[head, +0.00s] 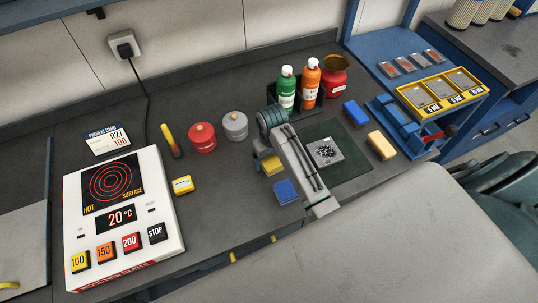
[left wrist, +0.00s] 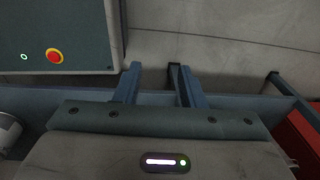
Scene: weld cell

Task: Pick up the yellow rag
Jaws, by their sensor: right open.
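Two yellow pieces lie on the grey bench in the head view, and I cannot tell for sure which is the rag. A thick, rounded, folded-looking yellow piece (head: 382,146) lies at the right. A flatter yellow piece (head: 271,166) lies mid-bench, partly hidden by my right arm. My right gripper (head: 264,148) hangs below the wrist beside this flatter piece, open, its fingers mostly hidden. My left gripper (left wrist: 158,82) shows in the left wrist view, its two blue-grey fingers apart with nothing between them.
A blue piece (head: 286,191) lies below the flatter yellow one, and another blue piece (head: 355,113) at the right. Bottles (head: 287,88), a red tin (head: 202,138), an induction heater (head: 123,215), a small yellow box (head: 183,185) and a blue vise (head: 398,125) surround them.

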